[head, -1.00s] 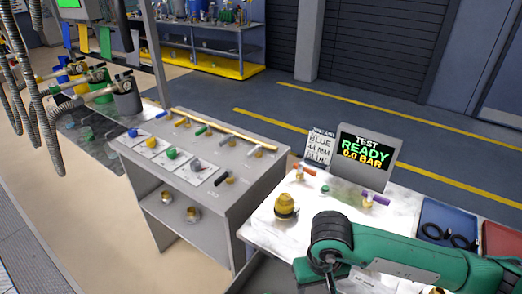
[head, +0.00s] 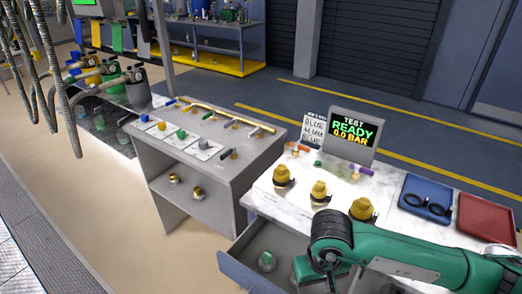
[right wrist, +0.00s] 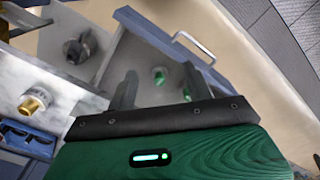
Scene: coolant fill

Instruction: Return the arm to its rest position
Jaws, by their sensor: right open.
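My right arm is green and reaches in from the right edge in the head view. Its gripper (head: 328,276) is over the front of the white-topped bench (head: 392,187), near an open grey drawer (head: 236,272). In the right wrist view my right gripper (right wrist: 160,92) has its two dark fingers apart, with nothing held between them. Beyond them lies the drawer interior with a small green-topped piece (right wrist: 160,75), which also shows in the head view (head: 266,261). My left gripper is not in view.
Brass fittings (head: 319,191) stand on the bench near my arm. A test screen (head: 352,130) reads READY 0.0 BAR. A blue tray (head: 427,188) and a red tray (head: 487,214) lie right. A grey cabinet (head: 217,165) stands left. The drawer handle (right wrist: 195,46) sticks out.

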